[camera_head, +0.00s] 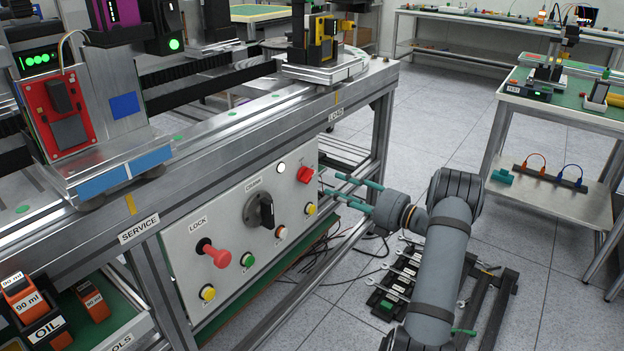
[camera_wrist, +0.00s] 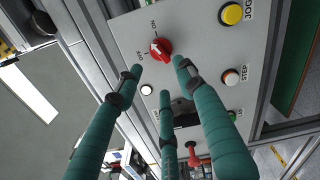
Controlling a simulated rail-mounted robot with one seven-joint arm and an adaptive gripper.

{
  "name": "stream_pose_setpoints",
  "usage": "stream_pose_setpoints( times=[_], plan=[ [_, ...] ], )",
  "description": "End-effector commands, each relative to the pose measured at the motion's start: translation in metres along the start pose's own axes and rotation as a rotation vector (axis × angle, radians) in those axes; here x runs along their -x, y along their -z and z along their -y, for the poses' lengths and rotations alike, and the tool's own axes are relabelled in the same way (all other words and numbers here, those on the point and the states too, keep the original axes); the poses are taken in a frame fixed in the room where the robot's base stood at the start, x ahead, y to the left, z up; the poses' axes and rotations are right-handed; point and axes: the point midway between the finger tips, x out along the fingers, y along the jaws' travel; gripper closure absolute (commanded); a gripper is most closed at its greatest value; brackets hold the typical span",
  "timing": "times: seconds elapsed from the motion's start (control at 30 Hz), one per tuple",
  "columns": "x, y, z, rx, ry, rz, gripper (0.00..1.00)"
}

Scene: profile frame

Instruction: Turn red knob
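The red knob (camera_head: 305,174) sits at the upper right corner of the grey control panel (camera_head: 233,210). My gripper (camera_head: 331,185) has slim green fingers and is to the right of the knob, pointing at the panel. In the wrist view my open gripper (camera_wrist: 158,67) has two fingertips apart on either side just below the knob, and a third finger lower down. Nothing is between them; contact is not visible.
The metal frame edge (camera_head: 245,130) runs above. A tool rack (camera_head: 398,285) lies on the floor below my arm.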

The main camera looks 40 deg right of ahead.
Motion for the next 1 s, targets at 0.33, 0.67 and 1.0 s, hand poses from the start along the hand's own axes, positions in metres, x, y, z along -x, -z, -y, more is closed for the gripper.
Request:
stream_pose_setpoints(
  times=[0.33,0.67,1.0],
  plan=[
    [-0.063,0.002,0.001,-0.001,-0.002,-0.002,0.61],
    [-0.096,0.0,0.001,-0.005,0.001,0.001,0.61],
    [-0.098,0.0,0.0,-0.006,0.002,0.002,0.65]
  ],
)
